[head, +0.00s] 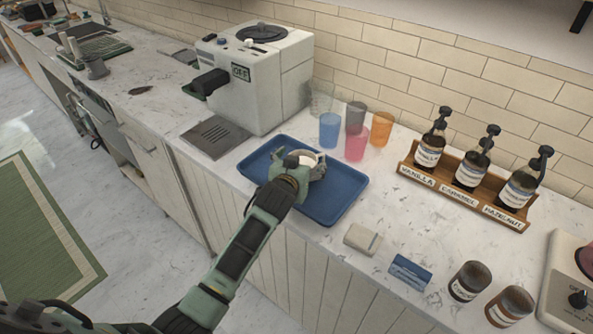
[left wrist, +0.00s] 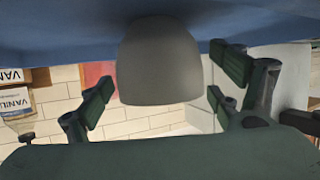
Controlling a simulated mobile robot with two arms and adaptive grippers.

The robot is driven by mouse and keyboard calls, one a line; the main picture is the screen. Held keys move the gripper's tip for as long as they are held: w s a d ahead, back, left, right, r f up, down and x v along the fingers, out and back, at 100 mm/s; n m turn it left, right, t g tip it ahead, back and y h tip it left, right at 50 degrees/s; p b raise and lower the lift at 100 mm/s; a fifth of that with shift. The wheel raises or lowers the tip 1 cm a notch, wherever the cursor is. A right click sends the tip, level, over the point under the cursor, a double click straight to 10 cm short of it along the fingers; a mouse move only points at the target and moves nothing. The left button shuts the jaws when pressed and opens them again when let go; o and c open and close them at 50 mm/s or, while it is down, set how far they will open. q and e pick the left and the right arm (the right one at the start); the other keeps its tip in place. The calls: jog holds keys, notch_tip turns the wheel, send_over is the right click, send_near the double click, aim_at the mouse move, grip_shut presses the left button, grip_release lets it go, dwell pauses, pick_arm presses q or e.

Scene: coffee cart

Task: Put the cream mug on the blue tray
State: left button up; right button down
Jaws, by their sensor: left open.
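The blue tray (head: 343,192) lies on the marble counter in front of the coffee machine. The cream mug (head: 308,159) is over the tray's middle and looks upright, partly hidden by my left gripper (head: 298,165). In the left wrist view, which is upside down, the mug (left wrist: 158,60) looks grey in shadow, with its lower end against the blue tray (left wrist: 60,42). My left gripper is open, with its fingers on either side of the mug and gaps visible between them. My right gripper is not in view.
The coffee machine (head: 255,80) stands behind the tray. Coloured cups, including a pink one (head: 356,144), stand near its back edge. A syrup rack (head: 465,190) is at the right. A pale block (head: 362,238) and a blue packet (head: 410,271) lie right of the tray.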

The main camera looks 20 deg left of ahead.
pick_arm(q)
jog(key=b+v, duration=0.1)
jog(key=v, duration=1)
jog(key=shift+s+a+r, duration=0.1)
jog(key=shift+s, duration=0.15)
dwell(0.8)
